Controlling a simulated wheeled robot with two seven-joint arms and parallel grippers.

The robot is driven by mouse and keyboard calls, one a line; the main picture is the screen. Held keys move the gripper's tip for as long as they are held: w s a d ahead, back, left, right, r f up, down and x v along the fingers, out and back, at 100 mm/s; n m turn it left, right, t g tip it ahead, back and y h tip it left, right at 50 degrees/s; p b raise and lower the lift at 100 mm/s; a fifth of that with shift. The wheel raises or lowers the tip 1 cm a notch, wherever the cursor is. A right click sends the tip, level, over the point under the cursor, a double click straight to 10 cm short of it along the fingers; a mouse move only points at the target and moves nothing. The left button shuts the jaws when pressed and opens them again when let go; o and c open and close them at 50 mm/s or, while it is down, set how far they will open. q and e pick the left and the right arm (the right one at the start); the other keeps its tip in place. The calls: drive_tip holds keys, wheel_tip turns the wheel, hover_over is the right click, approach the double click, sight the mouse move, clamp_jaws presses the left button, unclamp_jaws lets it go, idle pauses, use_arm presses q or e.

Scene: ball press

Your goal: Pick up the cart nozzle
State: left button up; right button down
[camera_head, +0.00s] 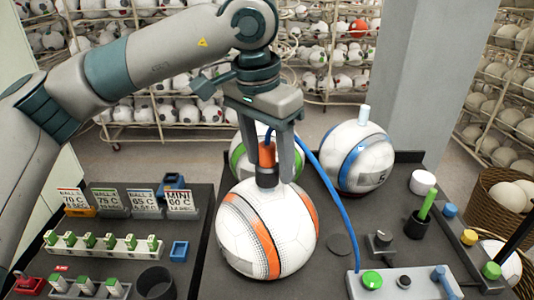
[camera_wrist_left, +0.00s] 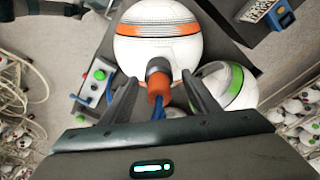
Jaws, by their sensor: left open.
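The cart nozzle (camera_head: 267,154), orange with a dark grey end and a blue hose, stands upright at the top of an orange-and-white ball (camera_head: 262,235). My left gripper (camera_head: 268,168) points down over the nozzle, open, with one finger on each side of it. In the left wrist view the nozzle (camera_wrist_left: 158,84) is between the spread fingers of the left gripper (camera_wrist_left: 156,92), with the ball (camera_wrist_left: 157,38) beyond it. The blue hose (camera_head: 330,192) curves away to the right of the ball. My right gripper is not in view.
A blue-striped ball (camera_head: 350,158) and a green-striped ball (camera_head: 240,160) sit behind. A button panel (camera_head: 405,283) stands front right, near a dark cup with a green stick (camera_head: 420,222). Number cards (camera_head: 110,202) and green-topped pieces (camera_head: 90,242) are on the left.

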use_arm(q)
drive_tip(key=shift+f, duration=0.55)
drive_tip(key=c, duration=1.2)
